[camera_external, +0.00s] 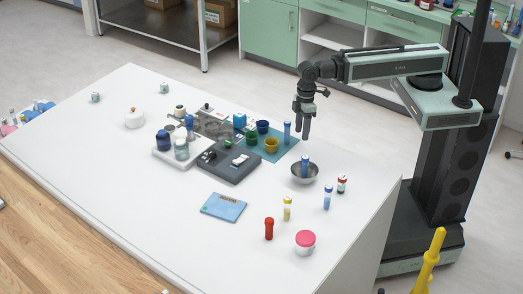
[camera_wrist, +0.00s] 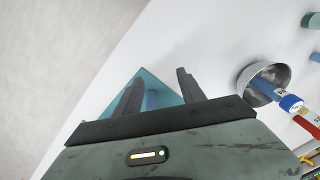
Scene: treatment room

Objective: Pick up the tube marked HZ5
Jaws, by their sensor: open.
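My gripper (camera_external: 305,136) points down above the far right part of the white table, beyond the metal bowl (camera_external: 304,178). In the wrist view its two fingers (camera_wrist: 160,78) are apart. A third blue tube (camera_external: 327,197) stands at front right. I cannot read HZ5 on any tube.
A red-capped tube (camera_external: 342,183), a yellow tube (camera_external: 287,208), a red tube (camera_external: 269,229) and a pink-lidded jar (camera_external: 305,242) stand near the front right. The table's left front is clear.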

